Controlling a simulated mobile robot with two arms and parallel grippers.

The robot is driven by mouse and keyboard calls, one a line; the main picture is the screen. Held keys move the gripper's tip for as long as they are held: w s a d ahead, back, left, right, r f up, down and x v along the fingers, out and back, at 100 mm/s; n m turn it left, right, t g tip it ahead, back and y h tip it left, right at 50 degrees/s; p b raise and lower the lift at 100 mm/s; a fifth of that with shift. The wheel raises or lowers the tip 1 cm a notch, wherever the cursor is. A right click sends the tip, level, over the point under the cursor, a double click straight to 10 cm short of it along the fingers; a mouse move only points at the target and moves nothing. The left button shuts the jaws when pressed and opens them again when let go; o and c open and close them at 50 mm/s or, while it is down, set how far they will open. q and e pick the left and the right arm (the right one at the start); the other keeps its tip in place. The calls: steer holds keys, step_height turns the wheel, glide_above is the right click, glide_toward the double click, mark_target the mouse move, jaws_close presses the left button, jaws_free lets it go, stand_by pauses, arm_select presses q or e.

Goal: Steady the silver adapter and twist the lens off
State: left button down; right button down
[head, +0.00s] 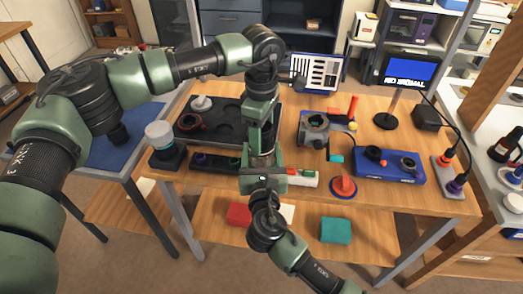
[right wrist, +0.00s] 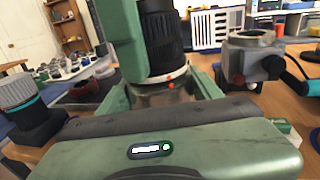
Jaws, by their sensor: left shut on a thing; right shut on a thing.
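The lens (right wrist: 162,35) is a black barrel with a ribbed grip, standing upright in the right wrist view. The silver adapter (right wrist: 158,97) is below it, under a pale ring with a red dot. My right gripper (right wrist: 160,92) is shut on the adapter, one finger on each side. My left gripper (head: 261,138) comes down from above and is shut on the lens; one green finger shows beside the barrel in the right wrist view. In the head view the arms mostly hide the lens and adapter. Whether lens and adapter have any gap between them cannot be told.
A black tray (head: 222,138) with round recesses lies left of the grippers. A grey clamp-like device (head: 315,124) and a blue tray (head: 410,177) stand to the right. A red round piece (head: 343,187) sits near the front edge. A white-topped jar (head: 160,136) stands at left.

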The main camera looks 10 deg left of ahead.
arm_select(q)
steer(key=shift+n, duration=0.4)
steer(key=shift+n, duration=1.3)
steer(key=shift+n, duration=1.3)
steer(key=shift+n, duration=0.5)
steer(key=shift+r, duration=1.1)
